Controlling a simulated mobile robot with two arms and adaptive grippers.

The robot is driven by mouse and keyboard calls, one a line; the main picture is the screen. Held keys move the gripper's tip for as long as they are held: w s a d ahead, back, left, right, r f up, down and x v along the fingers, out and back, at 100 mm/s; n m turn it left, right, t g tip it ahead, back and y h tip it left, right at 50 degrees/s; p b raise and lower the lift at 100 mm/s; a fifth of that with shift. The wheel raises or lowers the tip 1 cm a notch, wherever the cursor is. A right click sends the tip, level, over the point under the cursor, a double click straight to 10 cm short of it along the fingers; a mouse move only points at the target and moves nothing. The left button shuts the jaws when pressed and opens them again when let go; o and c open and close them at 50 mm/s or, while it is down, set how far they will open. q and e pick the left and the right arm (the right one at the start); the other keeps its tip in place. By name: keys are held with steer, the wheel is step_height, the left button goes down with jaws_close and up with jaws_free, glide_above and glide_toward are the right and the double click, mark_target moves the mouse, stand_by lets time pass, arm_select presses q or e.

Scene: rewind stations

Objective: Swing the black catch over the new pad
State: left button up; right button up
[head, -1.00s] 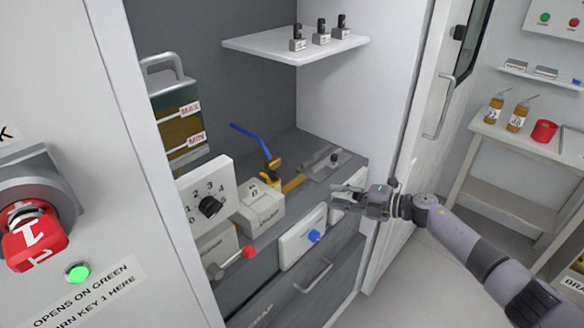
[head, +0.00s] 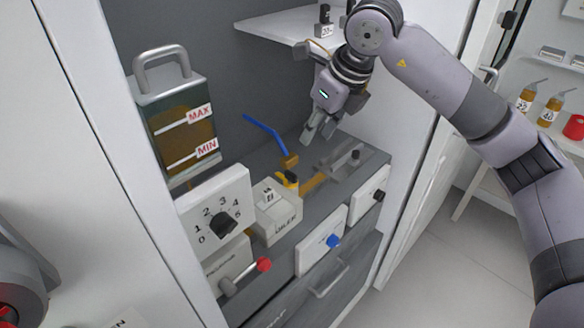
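My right gripper (head: 319,133) points down from above, over the back of the cabinet's grey worktop. Its two fingertips look slightly apart with nothing between them. The fingertips look apart from the knob. I cannot make out the pad clearly; a tan strip (head: 314,183) runs up to the plate's left side.
A blue lever (head: 265,132) and a white oiler box (head: 277,212) stand left of the plate. An oil tank (head: 180,130), a numbered dial (head: 222,224) and a red-knobbed lever (head: 263,265) are further left.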

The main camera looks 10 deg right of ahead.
glide_toward(292, 174)
steer(key=p+x, duration=0.3)
steer(key=x, duration=0.6)
steer(key=shift+w+f, duration=0.1)
steer(key=shift+f, duration=0.05)
arm_select(q)
steer(key=r, duration=0.3)
steer(key=shift+s, duration=0.35)
steer(key=shift+s, duration=0.15)
arm_select(e)
jaws_close()
